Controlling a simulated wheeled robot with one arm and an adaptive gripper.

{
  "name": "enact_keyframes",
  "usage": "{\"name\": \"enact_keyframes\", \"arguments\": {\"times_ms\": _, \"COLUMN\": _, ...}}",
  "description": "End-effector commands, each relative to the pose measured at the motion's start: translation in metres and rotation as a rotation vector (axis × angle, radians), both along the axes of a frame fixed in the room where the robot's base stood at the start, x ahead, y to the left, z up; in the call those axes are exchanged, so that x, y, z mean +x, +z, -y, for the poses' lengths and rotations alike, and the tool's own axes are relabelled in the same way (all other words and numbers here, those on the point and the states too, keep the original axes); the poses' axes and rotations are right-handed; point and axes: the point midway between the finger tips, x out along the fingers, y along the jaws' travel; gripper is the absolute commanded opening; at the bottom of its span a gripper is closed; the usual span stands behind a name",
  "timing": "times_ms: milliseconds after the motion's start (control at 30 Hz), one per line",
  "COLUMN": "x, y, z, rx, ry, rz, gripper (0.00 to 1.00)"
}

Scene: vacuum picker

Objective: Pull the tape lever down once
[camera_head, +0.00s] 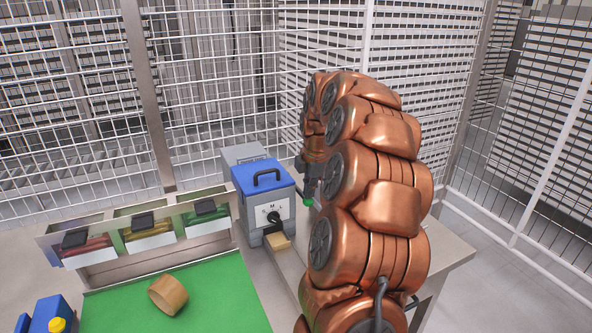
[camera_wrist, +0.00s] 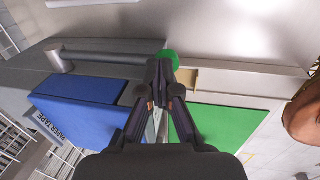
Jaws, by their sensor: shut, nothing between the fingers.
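The tape machine (camera_head: 262,190) is a grey box with a blue lid and a black handle. In the head view the green knob (camera_head: 308,202) shows beside the machine's right side. My gripper (camera_wrist: 160,68) is shut and empty, its fingertips overlapping the knob's edge in the picture; I cannot tell whether they touch. In the head view my arm partly hides the gripper (camera_head: 310,188).
A tan piece (camera_head: 278,241) sticks out at the machine's front. A brown tape roll (camera_head: 168,294) lies on the green mat (camera_head: 215,296). Wire fencing (camera_head: 215,90) stands behind.

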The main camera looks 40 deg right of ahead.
Motion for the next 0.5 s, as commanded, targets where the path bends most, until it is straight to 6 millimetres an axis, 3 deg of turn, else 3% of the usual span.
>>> {"name": "enact_keyframes", "arguments": {"times_ms": 300, "x": -0.001, "y": -0.023, "z": -0.001, "rx": 0.000, "ry": 0.001, "rz": 0.000, "gripper": 0.00}}
{"name": "enact_keyframes", "arguments": {"times_ms": 500, "x": -0.002, "y": -0.025, "z": -0.001, "rx": 0.000, "ry": 0.001, "rz": 0.000, "gripper": 0.00}}
